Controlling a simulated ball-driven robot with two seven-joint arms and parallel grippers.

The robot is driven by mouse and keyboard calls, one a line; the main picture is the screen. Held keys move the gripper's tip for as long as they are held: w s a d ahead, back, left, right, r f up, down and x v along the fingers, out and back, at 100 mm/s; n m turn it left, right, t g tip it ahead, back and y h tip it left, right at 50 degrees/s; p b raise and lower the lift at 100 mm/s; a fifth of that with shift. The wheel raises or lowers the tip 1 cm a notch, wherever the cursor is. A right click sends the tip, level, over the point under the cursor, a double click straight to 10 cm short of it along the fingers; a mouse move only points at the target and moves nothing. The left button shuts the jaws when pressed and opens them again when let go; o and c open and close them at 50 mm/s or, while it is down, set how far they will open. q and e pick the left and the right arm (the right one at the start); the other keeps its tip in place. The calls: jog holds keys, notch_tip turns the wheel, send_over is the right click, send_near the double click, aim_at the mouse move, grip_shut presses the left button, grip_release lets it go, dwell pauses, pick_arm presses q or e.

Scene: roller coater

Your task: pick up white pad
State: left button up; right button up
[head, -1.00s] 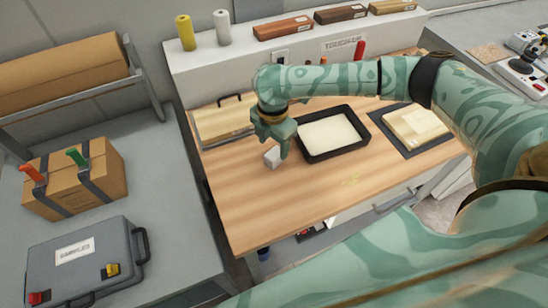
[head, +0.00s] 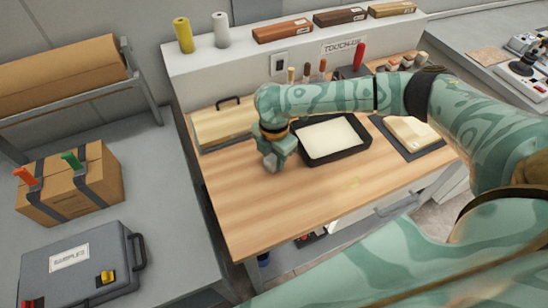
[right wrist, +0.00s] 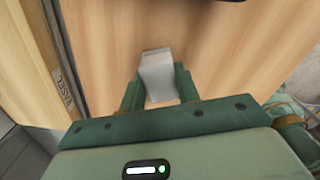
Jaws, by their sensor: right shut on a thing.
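The white pad (head: 271,160) is a small pale block on the wooden bench, left of the black tray. In the right wrist view the white pad (right wrist: 157,72) sits between both fingers. My right gripper (head: 275,158) points down and is shut on it; the gripper also shows in the right wrist view (right wrist: 158,94). Whether the pad touches the bench cannot be told. My left gripper is not in view.
A black tray (head: 367,153) with cream contents is right of the gripper. A lidded wooden box (head: 222,124) stands behind left. A dark mat (head: 437,148) with pale boards lies farther right. The bench front (head: 275,215) is clear.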

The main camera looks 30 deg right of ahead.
aim_at(274, 156)
notch_tip(274, 156, up, 3)
jog(key=shift+r+p, duration=0.2)
jog(key=shift+p, duration=0.5)
jog(key=s+d+r+p, duration=0.3)
jog(key=s+r, duration=0.6)
jog(key=s, duration=0.4)
jog(key=shift+s+d+r+p, duration=0.15)
jog(key=shift+s+r+p, duration=0.2)
jog(key=shift+p, duration=0.55)
jog(key=shift+o, duration=0.9)
jog(key=shift+c, duration=0.5)
